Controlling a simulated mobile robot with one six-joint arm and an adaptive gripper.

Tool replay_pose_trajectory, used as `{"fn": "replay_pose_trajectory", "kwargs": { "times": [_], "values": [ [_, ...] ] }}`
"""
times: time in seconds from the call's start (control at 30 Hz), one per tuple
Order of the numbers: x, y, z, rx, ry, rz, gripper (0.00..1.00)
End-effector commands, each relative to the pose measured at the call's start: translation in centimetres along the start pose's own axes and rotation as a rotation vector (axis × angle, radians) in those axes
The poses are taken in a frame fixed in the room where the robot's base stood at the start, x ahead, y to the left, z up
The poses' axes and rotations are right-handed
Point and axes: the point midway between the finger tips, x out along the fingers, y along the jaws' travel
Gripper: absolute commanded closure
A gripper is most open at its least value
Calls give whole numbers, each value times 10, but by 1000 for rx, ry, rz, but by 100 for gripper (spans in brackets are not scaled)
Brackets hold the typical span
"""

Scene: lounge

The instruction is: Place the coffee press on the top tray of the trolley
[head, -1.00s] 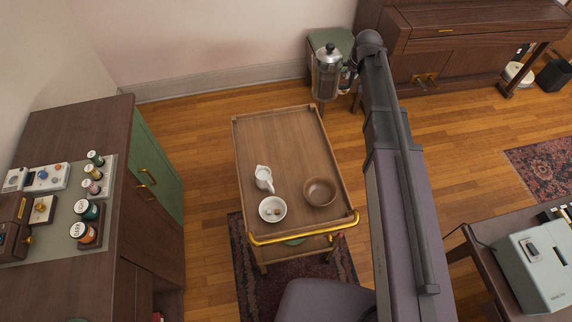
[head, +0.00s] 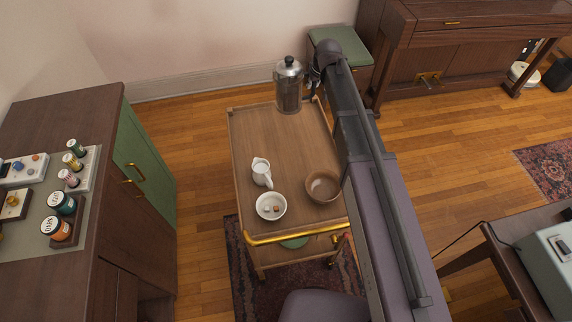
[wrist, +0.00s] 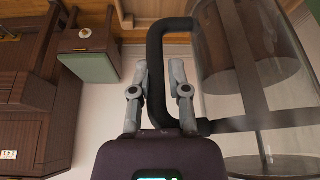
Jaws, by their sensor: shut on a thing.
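The coffee press (head: 288,88) is a clear glass cylinder with a metal lid and a black handle. In the head view it is upright over the far end of the trolley's top tray (head: 262,130); I cannot tell whether its base touches the tray. My gripper (head: 318,78) is at its right side, partly hidden by my arm. In the wrist view my gripper (wrist: 160,80) has its fingers shut on the black handle, and the glass body of the coffee press (wrist: 245,60) fills the right side.
The tray's near half holds a white creamer (head: 261,172), a white bowl (head: 271,206) and a brown wooden bowl (head: 322,187). The far left of the tray is bare. A green-topped stool (head: 345,48) stands behind. A cabinet (head: 75,110) stands at left.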

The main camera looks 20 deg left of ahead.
Motion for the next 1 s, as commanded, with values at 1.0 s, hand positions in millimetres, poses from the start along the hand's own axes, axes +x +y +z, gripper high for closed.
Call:
{"fn": "replay_pose_trajectory", "kwargs": {
  "times": [1.0],
  "values": [
    [43, -39, 7, -66, 1, -35, 100]
  ]
}}
